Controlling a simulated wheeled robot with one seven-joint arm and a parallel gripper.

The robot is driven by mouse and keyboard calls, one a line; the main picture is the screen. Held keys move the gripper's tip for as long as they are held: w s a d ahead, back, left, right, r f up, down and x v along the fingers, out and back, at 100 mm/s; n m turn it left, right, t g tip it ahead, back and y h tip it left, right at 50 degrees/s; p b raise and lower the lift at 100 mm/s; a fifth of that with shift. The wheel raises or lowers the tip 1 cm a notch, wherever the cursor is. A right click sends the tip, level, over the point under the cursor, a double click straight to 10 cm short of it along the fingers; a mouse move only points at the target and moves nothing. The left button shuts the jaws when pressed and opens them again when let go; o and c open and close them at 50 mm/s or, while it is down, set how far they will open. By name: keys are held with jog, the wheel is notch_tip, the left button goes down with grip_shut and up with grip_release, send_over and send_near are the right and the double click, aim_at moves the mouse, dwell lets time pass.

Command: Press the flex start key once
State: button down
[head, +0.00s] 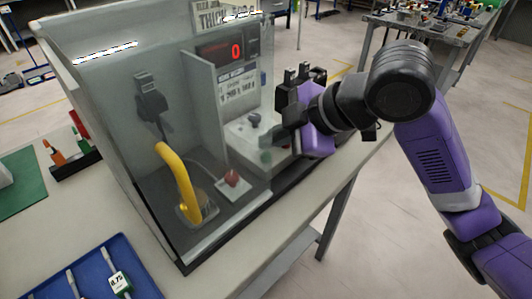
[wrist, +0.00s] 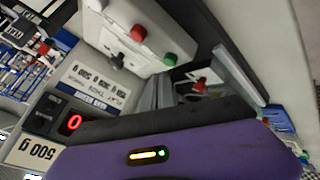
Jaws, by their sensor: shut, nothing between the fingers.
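A white control box (wrist: 118,38) carries a red button (wrist: 138,33), a green button (wrist: 169,60) and a black knob (wrist: 117,62). The box also shows in the head view (head: 242,132), partly behind my gripper. A separate red button on a small pale block (head: 232,178) sits inside the clear-walled station, right of a yellow lever (head: 180,178). No flex start label is readable, so I cannot tell which button it names. My gripper (head: 270,138) is shut and empty, with its fingers by the control box. Contact with a button cannot be made out.
The station has clear walls (head: 115,130), a pale divider (head: 208,105) and a red display (head: 236,50) reading 0. A placard (wrist: 95,85) lists gram values. A blue tray (head: 85,270) lies at front left. Open floor lies right of the table.

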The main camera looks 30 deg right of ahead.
jog(key=shift+f, duration=0.1)
jog(key=shift+f+b, duration=0.3)
jog(key=shift+b, duration=0.05)
